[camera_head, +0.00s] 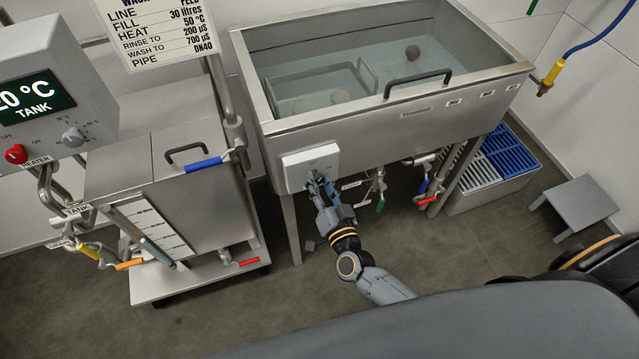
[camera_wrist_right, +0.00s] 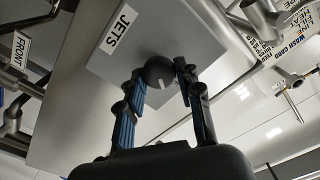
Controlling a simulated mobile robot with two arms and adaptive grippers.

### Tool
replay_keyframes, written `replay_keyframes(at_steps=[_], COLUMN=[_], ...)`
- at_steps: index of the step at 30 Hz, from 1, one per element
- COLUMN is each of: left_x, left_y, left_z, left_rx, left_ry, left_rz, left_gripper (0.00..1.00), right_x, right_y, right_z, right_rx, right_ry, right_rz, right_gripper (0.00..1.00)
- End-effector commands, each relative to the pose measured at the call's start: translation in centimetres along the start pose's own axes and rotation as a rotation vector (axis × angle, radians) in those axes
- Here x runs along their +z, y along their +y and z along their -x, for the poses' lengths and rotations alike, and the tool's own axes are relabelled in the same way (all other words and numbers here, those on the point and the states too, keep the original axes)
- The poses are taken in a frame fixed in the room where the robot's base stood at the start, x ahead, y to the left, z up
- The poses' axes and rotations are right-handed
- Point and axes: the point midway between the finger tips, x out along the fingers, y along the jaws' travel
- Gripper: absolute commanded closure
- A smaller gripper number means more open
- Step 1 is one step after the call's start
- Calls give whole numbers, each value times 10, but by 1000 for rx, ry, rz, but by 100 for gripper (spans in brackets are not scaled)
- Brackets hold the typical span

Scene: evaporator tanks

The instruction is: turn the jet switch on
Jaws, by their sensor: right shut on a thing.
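The jet switch is a dark round knob (camera_wrist_right: 159,72) on a light grey box labelled JETS (camera_wrist_right: 116,30) in the right wrist view. In the head view the box (camera_head: 296,172) is fixed to the front of the steel tank (camera_head: 290,135), low at its left end. My right gripper (camera_head: 318,186) reaches up to the box and hides the knob there. In the right wrist view its two fingers (camera_wrist_right: 162,80) are shut on the knob, one on either side. A pale pointer mark shows on the knob. My left gripper is not in view.
A wheeled steel tank (camera_head: 170,180) with a control box (camera_head: 55,85) stands at the left. Pipes and coloured valve handles hang under the large tank, right of my gripper. A grey stool (camera_head: 575,205) stands at the right. The floor in front is clear.

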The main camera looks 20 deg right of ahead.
Motion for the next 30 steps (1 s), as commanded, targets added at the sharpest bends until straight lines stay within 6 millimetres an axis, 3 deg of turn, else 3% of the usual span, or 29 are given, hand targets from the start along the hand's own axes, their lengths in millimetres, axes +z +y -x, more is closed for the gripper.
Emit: replay_keyframes(at_steps=[18, 30], left_x=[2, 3], left_y=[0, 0], left_z=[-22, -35], left_rx=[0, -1], left_ry=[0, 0], left_rz=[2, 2], left_gripper=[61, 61], right_x=[3, 3], right_y=[3, 4], right_z=[0, 0], right_rx=[1, 1], right_ry=[0, 1], right_rz=[-586, -888], right_gripper=[97, 97])
